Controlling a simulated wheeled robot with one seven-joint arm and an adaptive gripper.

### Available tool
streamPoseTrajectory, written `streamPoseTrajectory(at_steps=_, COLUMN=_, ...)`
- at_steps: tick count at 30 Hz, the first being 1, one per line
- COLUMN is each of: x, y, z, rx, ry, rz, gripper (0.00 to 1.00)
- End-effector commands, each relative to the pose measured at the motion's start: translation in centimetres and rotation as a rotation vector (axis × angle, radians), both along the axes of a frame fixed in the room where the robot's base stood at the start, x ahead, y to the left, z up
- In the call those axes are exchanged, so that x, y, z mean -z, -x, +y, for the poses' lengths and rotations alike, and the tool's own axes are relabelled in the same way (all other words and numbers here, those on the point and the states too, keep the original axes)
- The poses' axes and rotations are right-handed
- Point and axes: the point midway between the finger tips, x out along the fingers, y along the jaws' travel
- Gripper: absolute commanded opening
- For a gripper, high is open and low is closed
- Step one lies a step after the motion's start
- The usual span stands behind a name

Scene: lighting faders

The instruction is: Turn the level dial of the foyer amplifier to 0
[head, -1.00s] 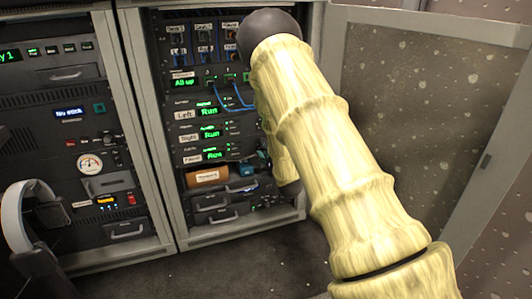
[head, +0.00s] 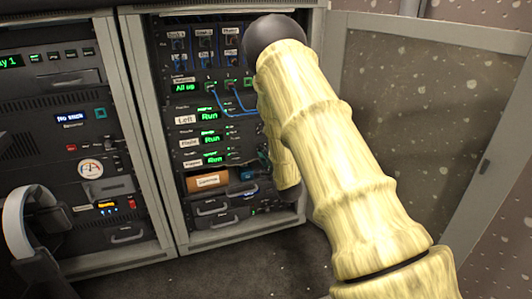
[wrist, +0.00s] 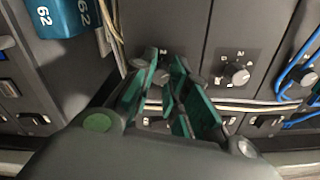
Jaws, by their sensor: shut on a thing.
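The foyer amplifier (head: 194,164) is the lowest of three like units in the right-hand rack in the head view, with a white label and a green "Run" display. Its right end is behind my arm, and I cannot see its level dial there. In the wrist view my gripper (wrist: 163,74), with green finger pads, is shut on a small dark dial on a dark panel. The fingers hide most of that dial and its pointer; a "2" shows on its scale. No panel name is readable in the wrist view, and my gripper is hidden in the head view.
Another dial (wrist: 237,74) with a numbered scale sits on the panel to the right in the wrist view. Blue cables (wrist: 302,65) and pale cables run close by, and a blue box marked 62 (wrist: 62,17) is at upper left. The rack door (head: 420,110) stands open at right.

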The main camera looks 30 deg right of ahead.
Motion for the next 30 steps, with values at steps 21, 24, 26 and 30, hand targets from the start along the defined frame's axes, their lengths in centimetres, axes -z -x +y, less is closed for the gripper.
streamPoseTrajectory(at_steps=21, x=-0.31, y=0.16, z=-0.12, rx=0.002, ry=0.278, rz=0.071, gripper=0.00)
streamPoseTrajectory(at_steps=24, x=-0.30, y=0.16, z=-0.18, rx=0.003, ry=0.333, rz=0.083, gripper=0.00)
streamPoseTrajectory(at_steps=26, x=-0.29, y=0.15, z=-0.17, rx=0.003, ry=0.369, rz=0.091, gripper=0.00)
streamPoseTrajectory(at_steps=30, x=-0.28, y=0.16, z=-0.10, rx=0.001, ry=0.473, rz=0.117, gripper=0.00)
